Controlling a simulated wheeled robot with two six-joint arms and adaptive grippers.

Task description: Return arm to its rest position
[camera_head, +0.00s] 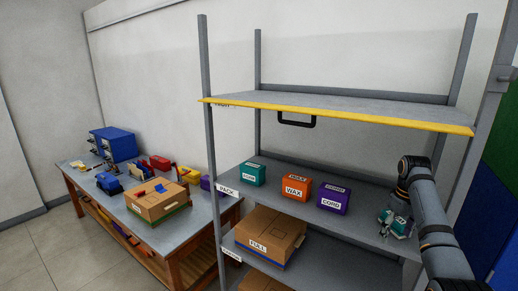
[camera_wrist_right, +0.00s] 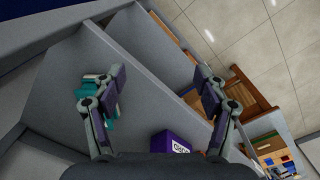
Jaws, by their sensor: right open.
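My right arm (camera_head: 433,220) comes in from the lower right of the head view, bent at a joint beside the rack's right post. My right gripper (camera_head: 396,224) is at the right end of the middle shelf. In the wrist view the right gripper (camera_wrist_right: 157,82) is open, its two fingers wide apart with nothing between them. A teal item (camera_wrist_right: 113,108) shows partly behind the left finger; most of it is hidden. It also shows beside the gripper in the head view (camera_head: 403,231). My left gripper is not in view.
The middle shelf holds a teal box (camera_head: 251,174), an orange WAX box (camera_head: 296,188) and a purple CORD box (camera_head: 333,199). A yellow-edged upper shelf (camera_head: 340,108) is above. A carton marked FULL (camera_head: 269,236) sits below. A workbench (camera_head: 200,222) stands left.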

